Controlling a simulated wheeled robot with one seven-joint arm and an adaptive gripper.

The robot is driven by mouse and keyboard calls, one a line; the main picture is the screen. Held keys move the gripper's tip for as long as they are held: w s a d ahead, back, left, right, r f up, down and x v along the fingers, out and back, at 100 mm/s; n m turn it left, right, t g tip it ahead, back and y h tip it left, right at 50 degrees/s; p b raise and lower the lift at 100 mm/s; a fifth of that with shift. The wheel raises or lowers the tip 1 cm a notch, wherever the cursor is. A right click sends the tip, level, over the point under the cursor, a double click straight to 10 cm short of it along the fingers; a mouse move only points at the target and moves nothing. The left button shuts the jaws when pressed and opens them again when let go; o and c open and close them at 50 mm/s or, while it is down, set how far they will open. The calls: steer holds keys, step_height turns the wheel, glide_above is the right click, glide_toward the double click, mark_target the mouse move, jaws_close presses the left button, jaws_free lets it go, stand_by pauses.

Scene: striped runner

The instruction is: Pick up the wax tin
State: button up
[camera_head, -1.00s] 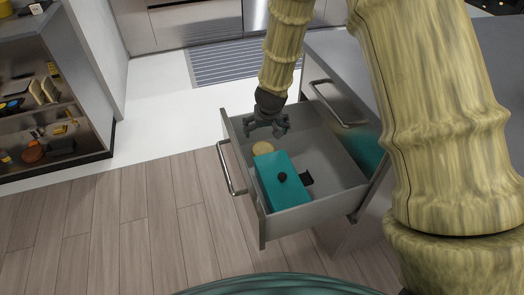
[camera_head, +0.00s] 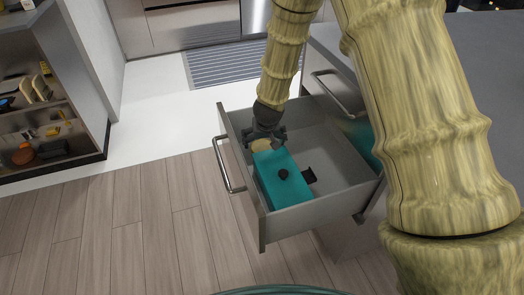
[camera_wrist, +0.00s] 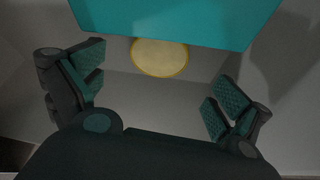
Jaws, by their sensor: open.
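The wax tin seems to be the round, pale yellow disc (camera_wrist: 160,57) in the wrist view. It lies in the open drawer (camera_head: 330,147), close beside a teal box. In the head view the disc (camera_head: 261,145) is partly hidden by my gripper. My gripper (camera_head: 264,138) is inside the drawer, above the disc's far side. In the wrist view my gripper (camera_wrist: 153,98) is open and empty, its fingers spread wide. The disc lies ahead of the gap between the fingers, not between the pads.
The drawer's walls surround my gripper. A shelf unit (camera_head: 50,95) stands at the left.

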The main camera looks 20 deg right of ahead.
mark_target(263, 147)
steer(key=shift+b+x, duration=0.85)
steer(key=shift+x, duration=2.7)
steer(key=shift+r, duration=0.1)
steer(key=c, duration=1.1)
